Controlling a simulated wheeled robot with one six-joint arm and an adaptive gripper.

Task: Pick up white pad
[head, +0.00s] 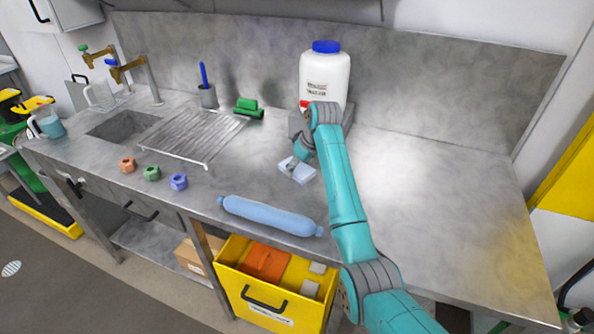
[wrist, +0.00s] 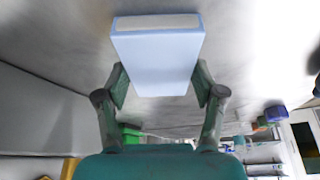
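The white pad (head: 298,170) is a small pale blue-white block lying on the steel counter (head: 410,170), below the end of my arm. In the wrist view the white pad (wrist: 158,62) fills the upper middle, with its white edge strip at the top. My gripper (wrist: 160,82) has its fingers spread, one on each side of the pad's lower end. The fingers are very close to the pad's sides; I cannot tell if they touch. In the head view my gripper (head: 293,164) is at the pad's left end, partly hidden by my wrist.
A white jar with a blue lid (head: 325,78) stands behind my wrist. A blue roller-shaped bottle (head: 270,214) lies near the front edge. Several coloured nuts (head: 152,173) lie front left, before the drying rack (head: 190,135). The counter's right side is clear.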

